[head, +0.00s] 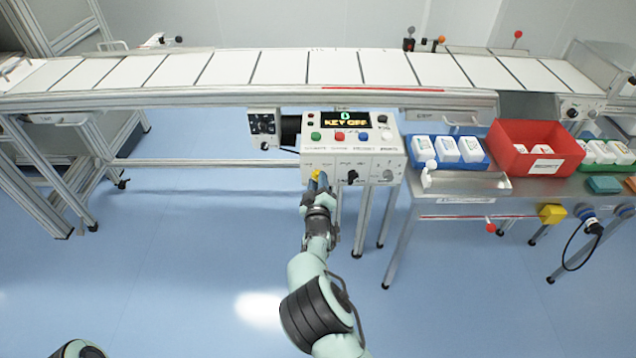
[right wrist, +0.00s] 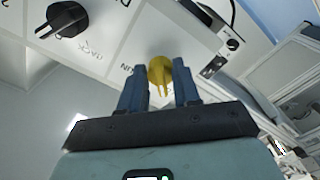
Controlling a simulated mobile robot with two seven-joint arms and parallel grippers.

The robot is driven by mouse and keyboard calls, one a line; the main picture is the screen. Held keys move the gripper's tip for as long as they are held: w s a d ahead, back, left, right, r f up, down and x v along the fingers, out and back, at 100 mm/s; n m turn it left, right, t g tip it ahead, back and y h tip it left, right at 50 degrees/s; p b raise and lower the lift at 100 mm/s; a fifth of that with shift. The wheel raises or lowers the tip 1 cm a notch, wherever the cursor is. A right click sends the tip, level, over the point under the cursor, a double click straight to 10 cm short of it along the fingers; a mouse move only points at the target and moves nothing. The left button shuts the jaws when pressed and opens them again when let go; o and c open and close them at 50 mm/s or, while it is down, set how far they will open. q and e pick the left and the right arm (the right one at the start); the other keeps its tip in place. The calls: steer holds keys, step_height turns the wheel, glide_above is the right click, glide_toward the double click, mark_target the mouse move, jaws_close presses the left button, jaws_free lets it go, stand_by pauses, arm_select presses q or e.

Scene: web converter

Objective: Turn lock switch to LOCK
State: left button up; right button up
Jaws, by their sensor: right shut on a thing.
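The control box (head: 335,145) stands in front of the conveyor, and its display reads KEY OFF. A yellow switch knob (head: 316,174) is at the left of its lower front panel; it also shows in the right wrist view (right wrist: 160,74). My right gripper (head: 319,184) is at this knob, its two blue-grey fingers (right wrist: 160,88) shut on either side of it. The knob's rounded head shows between the fingertips; lettering beside it is partly hidden. A black rotary knob (head: 352,176) sits to its right, also visible in the right wrist view (right wrist: 64,19). My left gripper is out of view.
The conveyor (head: 290,68) runs behind the box. Right of it, a steel table (head: 455,209) holds a blue tray (head: 480,164) of white containers and a red bin (head: 573,157). A black-faced module (head: 262,125) sits at the box's left. The floor in front is clear.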

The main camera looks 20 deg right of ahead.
stand_by(0.5)
steer(key=o, duration=1)
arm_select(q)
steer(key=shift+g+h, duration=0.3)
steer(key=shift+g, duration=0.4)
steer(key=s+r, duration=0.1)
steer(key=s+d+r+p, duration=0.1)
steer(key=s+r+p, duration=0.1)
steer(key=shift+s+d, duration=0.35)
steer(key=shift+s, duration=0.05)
arm_select(e)
steer(key=v, duration=1.3)
steer(key=shift+s+a, duration=0.1)
steer(key=shift+s, duration=0.15)
